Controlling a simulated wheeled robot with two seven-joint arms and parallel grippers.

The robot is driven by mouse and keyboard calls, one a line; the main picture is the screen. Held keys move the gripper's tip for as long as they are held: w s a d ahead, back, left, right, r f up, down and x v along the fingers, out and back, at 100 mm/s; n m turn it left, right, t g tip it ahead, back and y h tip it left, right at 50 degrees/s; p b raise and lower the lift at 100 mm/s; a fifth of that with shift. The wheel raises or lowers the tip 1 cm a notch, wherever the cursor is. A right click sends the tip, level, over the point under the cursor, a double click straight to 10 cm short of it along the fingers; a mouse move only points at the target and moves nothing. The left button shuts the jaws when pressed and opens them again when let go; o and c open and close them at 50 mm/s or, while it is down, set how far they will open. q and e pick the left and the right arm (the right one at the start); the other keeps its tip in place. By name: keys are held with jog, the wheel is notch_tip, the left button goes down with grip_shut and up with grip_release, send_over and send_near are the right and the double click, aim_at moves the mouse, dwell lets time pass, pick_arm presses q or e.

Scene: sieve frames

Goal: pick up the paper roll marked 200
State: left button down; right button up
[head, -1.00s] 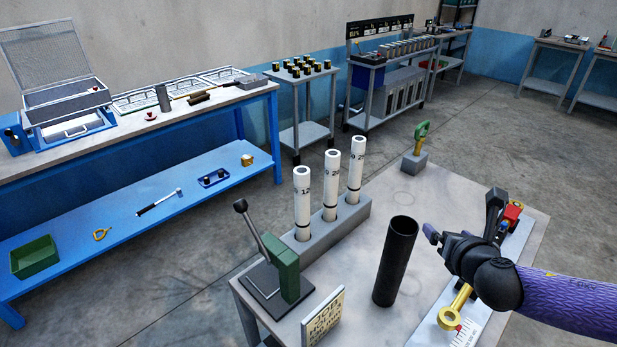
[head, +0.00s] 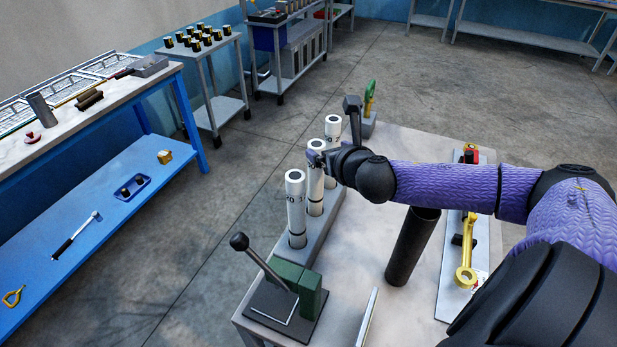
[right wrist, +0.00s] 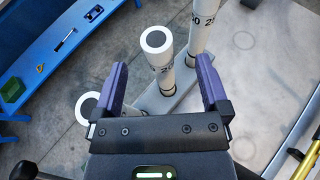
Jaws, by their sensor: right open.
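Three white paper rolls stand upright in a grey block (head: 322,227) on the table. The near roll (head: 296,212) and the far roll (head: 332,130) flank the middle roll (head: 315,195). My right gripper (head: 322,157) is open at the upper part of the middle roll. In the right wrist view, the middle roll (right wrist: 157,42) shows between the spread fingers of my right gripper (right wrist: 162,62), with a partly readable mark starting "2". The far roll (right wrist: 203,22) also shows a mark starting "20", and the near roll (right wrist: 88,106) is mostly covered. My left gripper is not in view.
A green press with a black lever (head: 290,290) is at the near end of the block. A green-handled tool (head: 369,98) stands past the far end. A yellow tool (head: 466,250) lies at right.

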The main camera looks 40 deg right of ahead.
aim_at(320, 148)
jog(key=x, duration=0.4)
jog(key=b+x, duration=0.1)
jog(key=x, duration=0.1)
jog(key=shift+w+a+f, duration=0.15)
jog(key=shift+w+f, duration=0.1)
jog(key=shift+f, duration=0.2)
grip_shut()
